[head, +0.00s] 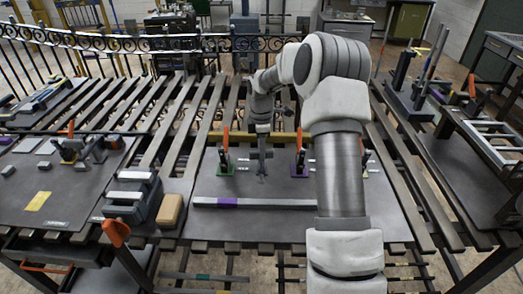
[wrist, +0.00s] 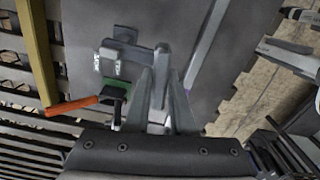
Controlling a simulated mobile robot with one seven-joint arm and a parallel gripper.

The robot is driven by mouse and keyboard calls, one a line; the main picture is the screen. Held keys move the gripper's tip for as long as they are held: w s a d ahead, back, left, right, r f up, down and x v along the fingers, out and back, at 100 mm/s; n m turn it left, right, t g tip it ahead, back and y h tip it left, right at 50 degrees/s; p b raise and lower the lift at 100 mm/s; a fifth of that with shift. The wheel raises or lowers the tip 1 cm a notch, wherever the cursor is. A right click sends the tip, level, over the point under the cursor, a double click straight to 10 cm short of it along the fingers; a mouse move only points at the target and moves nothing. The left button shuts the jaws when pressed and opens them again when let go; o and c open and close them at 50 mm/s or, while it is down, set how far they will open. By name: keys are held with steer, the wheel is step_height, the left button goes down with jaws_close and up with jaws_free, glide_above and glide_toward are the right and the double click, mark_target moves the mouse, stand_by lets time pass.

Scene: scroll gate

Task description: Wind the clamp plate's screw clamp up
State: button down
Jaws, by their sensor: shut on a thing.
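The clamp plate (head: 275,222) is a dark grey plate on the slatted bench, and it also shows in the wrist view (wrist: 180,22). A clamp with an orange handle (head: 225,138) and green base stands on its left. A second orange-handled clamp with a purple base (head: 299,160) stands on its right. My gripper (head: 262,172) points down between them. In the wrist view my gripper (wrist: 163,72) is shut on a narrow grey part, apparently of the screw clamp, mostly hidden by the fingers. The green-based clamp's orange handle (wrist: 70,105) is close on the left.
A long grey bar with a purple band (head: 228,203) lies along the plate's front. A grey block (head: 131,197) and a tan block (head: 170,210) sit left of it. Another orange-handled clamp (head: 75,145) is farther left. A scrollwork fence (head: 150,43) runs behind.

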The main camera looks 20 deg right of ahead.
steer(key=shift+s+f, duration=0.15)
steer(key=shift+f, duration=0.15)
steer(key=c, duration=0.8)
jaws_free()
steer(key=shift+r, duration=0.1)
steer(key=shift+o, duration=0.2)
steer(key=shift+r, duration=0.15)
step_height(320, 180, up, 17)
steer(key=shift+r, duration=0.1)
